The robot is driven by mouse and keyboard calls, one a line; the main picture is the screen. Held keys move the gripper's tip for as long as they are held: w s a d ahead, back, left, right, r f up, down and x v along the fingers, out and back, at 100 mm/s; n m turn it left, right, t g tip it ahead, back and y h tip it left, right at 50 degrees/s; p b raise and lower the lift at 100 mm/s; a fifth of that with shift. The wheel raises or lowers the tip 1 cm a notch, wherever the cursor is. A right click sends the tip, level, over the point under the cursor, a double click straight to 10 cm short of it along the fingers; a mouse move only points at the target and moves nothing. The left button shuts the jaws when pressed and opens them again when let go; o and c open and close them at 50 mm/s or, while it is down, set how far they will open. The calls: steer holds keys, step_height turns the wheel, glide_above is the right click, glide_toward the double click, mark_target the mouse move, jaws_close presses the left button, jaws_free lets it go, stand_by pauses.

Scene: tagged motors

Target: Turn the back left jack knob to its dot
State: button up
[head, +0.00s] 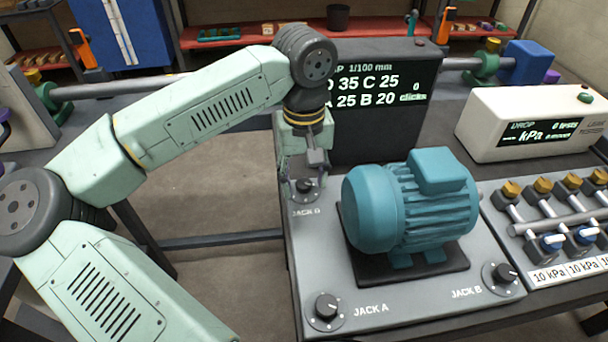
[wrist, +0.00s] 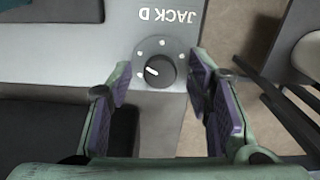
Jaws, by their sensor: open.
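The back left jack knob (head: 304,186), labelled JACK D, is a small black round knob on the grey base plate (head: 325,265). In the wrist view the knob (wrist: 159,72) shows a white pointer mark angled to the left, with several pale dots around it. My gripper (head: 303,176) is over it, pointing down. In the wrist view the open fingers (wrist: 161,82) stand on either side of the knob with gaps, so it is not gripped. My fingers partly hide the knob in the head view.
A teal motor (head: 412,205) stands on the plate, right of my gripper. Behind is a dark display box (head: 385,130) reading D 35 C 25, A 25 B 20 and 0 clicks. The Jack A knob (head: 326,306) and Jack B knob (head: 505,273) are at the front.

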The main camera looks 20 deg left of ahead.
steer(key=shift+c, duration=0.3)
jaws_close()
steer(key=shift+f+n+b, duration=0.1)
steer(key=shift+n+b, duration=0.2)
steer(key=shift+b, duration=0.15)
steer(key=shift+f+n+b, duration=0.1)
steer(key=shift+n+b, duration=0.4)
steer(key=shift+b, duration=0.2)
steer(key=n+b, duration=0.5)
steer(key=n, duration=0.2)
steer(key=shift+r+n+b, duration=0.2)
steer(key=shift+n+b, duration=0.6)
steer(key=shift+n, duration=1)
